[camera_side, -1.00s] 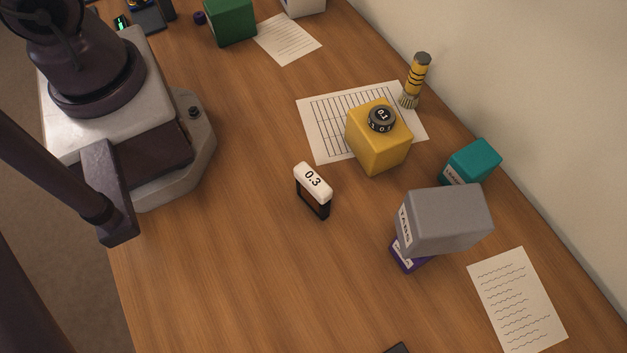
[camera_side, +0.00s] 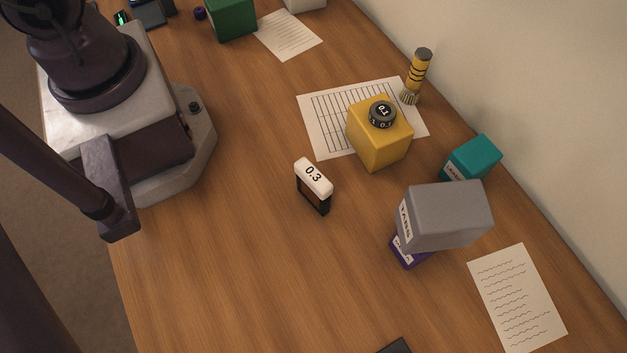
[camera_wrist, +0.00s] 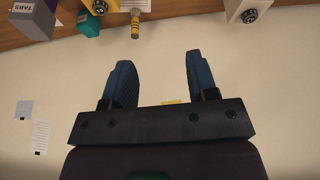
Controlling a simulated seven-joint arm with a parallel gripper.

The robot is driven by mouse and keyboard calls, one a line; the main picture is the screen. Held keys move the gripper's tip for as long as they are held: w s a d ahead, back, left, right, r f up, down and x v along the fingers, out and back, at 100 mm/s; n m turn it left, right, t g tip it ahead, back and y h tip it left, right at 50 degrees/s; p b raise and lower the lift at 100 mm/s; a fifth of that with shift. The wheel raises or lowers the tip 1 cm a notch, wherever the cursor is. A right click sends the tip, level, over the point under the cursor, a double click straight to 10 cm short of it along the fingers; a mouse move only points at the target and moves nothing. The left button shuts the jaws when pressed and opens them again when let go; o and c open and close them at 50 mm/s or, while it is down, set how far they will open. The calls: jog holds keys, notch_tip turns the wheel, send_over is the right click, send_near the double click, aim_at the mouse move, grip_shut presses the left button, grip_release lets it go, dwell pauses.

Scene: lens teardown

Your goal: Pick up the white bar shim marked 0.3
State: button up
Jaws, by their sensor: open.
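The white bar shim marked 0.3 (camera_side: 314,177) rests on top of a small dark open frame (camera_side: 313,196) standing on the wooden table, in the middle of the side view. My gripper (camera_wrist: 157,75) shows in the wrist view with its two blue fingers apart and nothing between them. It faces the pale wall, with the table edge at the top of that view. The gripper is not in the side view, so its distance from the shim cannot be told. I cannot make out the shim in the wrist view.
A grey box (camera_side: 445,215) sits on a purple box (camera_side: 408,253) to the right, near a teal box (camera_side: 471,159) and brush (camera_side: 416,76). Table left of the shim is clear.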

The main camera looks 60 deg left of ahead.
jog(key=d+f+n+g+h, duration=0.2)
jog(key=d+f+g+h, duration=0.3)
jog(key=f, duration=0.4)
jog(key=n+t+h, duration=0.4)
jog(key=n+h, duration=0.8)
jog(key=n, duration=0.6)
send_near(306, 173)
jog(key=shift+w+d+f, duration=0.3)
jog(key=shift+f, duration=0.3)
jog(key=shift+w+d+f, duration=0.25)
jog(key=shift+d+f, duration=0.05)
jog(key=shift+f, duration=0.35)
jog(key=shift+d+f, duration=0.15)
jog(key=shift+f, duration=0.05)
jog(key=shift+d, duration=0.3)
jog(key=x, duration=0.6)
jog(key=shift+w+d, duration=0.1)
jog(key=shift+d, duration=0.25)
grip_shut()
jog(key=shift+r, duration=0.15)
